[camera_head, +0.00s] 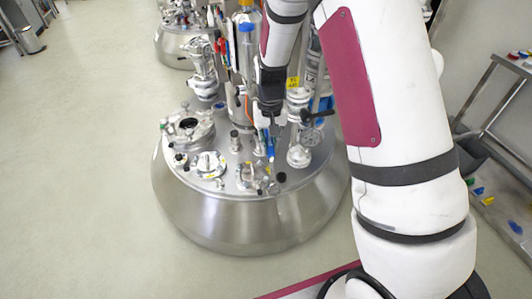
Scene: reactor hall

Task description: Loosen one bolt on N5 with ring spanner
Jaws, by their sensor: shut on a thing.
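My gripper (271,118) points down over the steel reactor lid, right of its middle. It is shut on a slim blue thing (269,143), which seems to be the ring spanner and hangs down toward the lid. Its lower end is close above a small flanged nozzle (252,176) near the lid's front edge. I cannot tell whether the spanner touches a bolt. Another flanged nozzle (209,165) with a yellow mark sits to the left. No N5 label is readable, and single bolts are too small to make out.
The round reactor vessel (240,222) fills the middle. A steel trolley (495,95) is at right.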

